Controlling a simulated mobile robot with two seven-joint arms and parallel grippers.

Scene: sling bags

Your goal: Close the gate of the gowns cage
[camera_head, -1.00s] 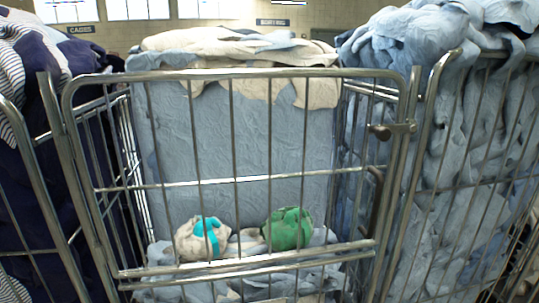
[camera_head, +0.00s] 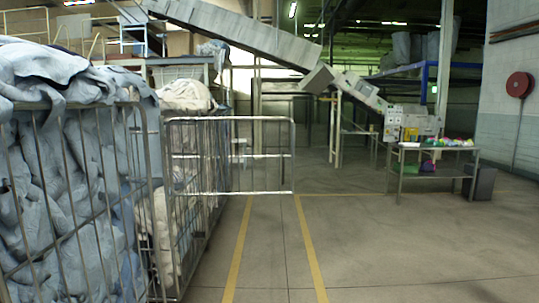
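A metal barred gate panel (camera_head: 292,155) juts out to the right from the row of cages, over the open floor, and looks swung open. It seems to belong to a cage behind the nearest one, but its hinge side overlaps other bars. The nearest cage (camera_head: 136,103) fills the left side and is packed with crumpled light blue fabric (camera_head: 30,190). A cage beyond it holds pale cream fabric (camera_head: 186,97). No label shows which is the gowns cage. Neither of my grippers is in view.
Open concrete floor (camera_head: 400,250) with two yellow lines (camera_head: 311,250) lies right of the cages. A table (camera_head: 430,150) with coloured items stands at the right, beside a dark bin (camera_head: 484,183). A sloping conveyor (camera_head: 240,35) crosses overhead. A red reel (camera_head: 519,85) hangs on the wall.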

